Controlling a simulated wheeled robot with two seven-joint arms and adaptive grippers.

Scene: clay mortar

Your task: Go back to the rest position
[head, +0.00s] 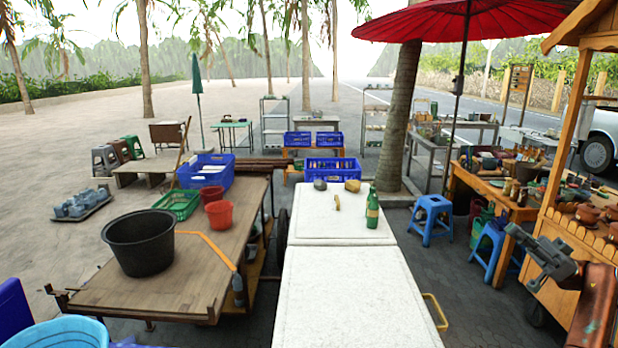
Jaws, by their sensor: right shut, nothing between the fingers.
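My right gripper (513,233) is at the right side of the head view, at the end of my reddish-brown arm. It is shut and empty, held in the air in front of the wooden stall, apart from the white table (345,290). My left gripper is not in view. On the far part of the white table are a dark grey rounded object (320,185), a tan one (352,186), a small tan piece (337,202) and a green bottle (372,208) standing upright.
A wooden cart (185,285) at left carries a black tub (146,242), red pots and baskets. Blue stools (432,215) stand right of the white table. The wooden stall (565,255) with clay pots is close to my right gripper. The near white tabletop is clear.

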